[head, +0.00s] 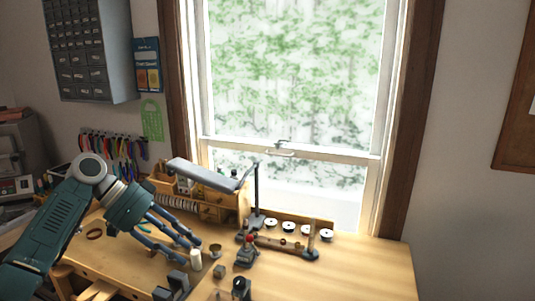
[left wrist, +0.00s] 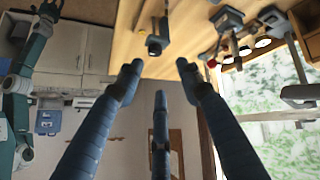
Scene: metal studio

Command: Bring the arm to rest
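My left arm comes in from the left in the head view, and its teal gripper (head: 183,248) hangs over the workbench (head: 350,265) with long dark blue fingers. In the left wrist view the fingers of the left gripper (left wrist: 158,82) are spread apart, with nothing between them. A small white cylinder (head: 196,259) shows close by the fingertips in the head view; I cannot tell whether they touch.
A bench lamp (head: 215,176) and wooden drawer unit (head: 211,213) stand at the back of the bench. Small tools, including a red-topped one (head: 247,252), and several white round pieces (head: 288,227) lie right of the gripper. The bench's right part is clear. A window (head: 290,75) is behind.

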